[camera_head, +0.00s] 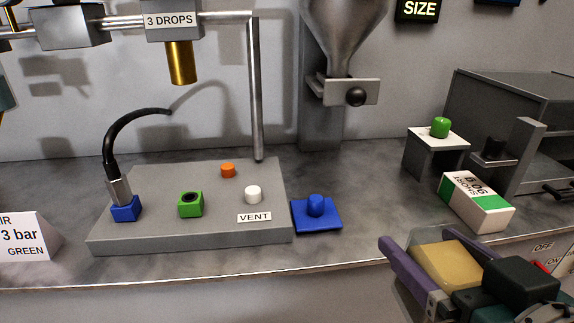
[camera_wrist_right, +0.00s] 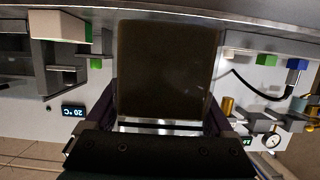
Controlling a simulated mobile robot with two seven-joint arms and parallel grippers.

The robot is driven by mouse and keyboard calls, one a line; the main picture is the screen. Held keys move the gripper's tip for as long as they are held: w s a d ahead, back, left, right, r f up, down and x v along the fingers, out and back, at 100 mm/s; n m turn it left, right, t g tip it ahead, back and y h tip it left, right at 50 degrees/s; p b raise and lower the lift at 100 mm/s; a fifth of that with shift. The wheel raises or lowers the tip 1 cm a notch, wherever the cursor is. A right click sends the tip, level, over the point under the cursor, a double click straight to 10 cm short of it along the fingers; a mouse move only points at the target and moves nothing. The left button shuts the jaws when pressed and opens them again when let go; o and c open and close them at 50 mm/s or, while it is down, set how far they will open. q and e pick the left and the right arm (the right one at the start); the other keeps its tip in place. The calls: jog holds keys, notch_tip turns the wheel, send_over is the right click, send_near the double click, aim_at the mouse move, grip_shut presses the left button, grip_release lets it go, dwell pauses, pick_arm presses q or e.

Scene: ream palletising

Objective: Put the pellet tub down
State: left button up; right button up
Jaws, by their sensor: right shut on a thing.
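The pellet tub (camera_head: 445,257) is a tan block-like container at the bottom right of the head view. My right gripper (camera_head: 432,265) has its purple fingers on either side of it and is shut on it. The tub appears just in front of the counter's front edge, apart from the counter top. In the right wrist view the tub (camera_wrist_right: 167,70) looks dark and fills the middle, between the fingers. Its underside and contents cannot be made out. My left gripper is not in view.
A grey valve board (camera_head: 215,236) with coloured fittings and a blue pad (camera_head: 325,222) stand on the counter (camera_head: 360,190). A white and green box (camera_head: 476,205) lies at the right, near a green button (camera_head: 440,127) on a stand. Counter between pad and box is clear.

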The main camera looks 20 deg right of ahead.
jog(key=shift+w+d+r, duration=0.1)
jog(key=shift+w+d, duration=0.05)
jog(key=shift+d, duration=0.05)
jog(key=w+d, duration=0.1)
jog(key=w, duration=0.4)
jog(key=w+d+b, duration=0.1)
jog(key=w, duration=0.5)
jog(key=w+d, duration=0.1)
jog(key=w, duration=0.4)
jog(key=shift+w+d+b, duration=0.2)
jog(key=shift+d+b, duration=0.2)
jog(key=shift+w, duration=0.1)
jog(key=shift+f+b, duration=0.75)
jog(key=shift+f, duration=1.05)
jog(key=shift+f, duration=0.15)
jog(key=o, duration=1.1)
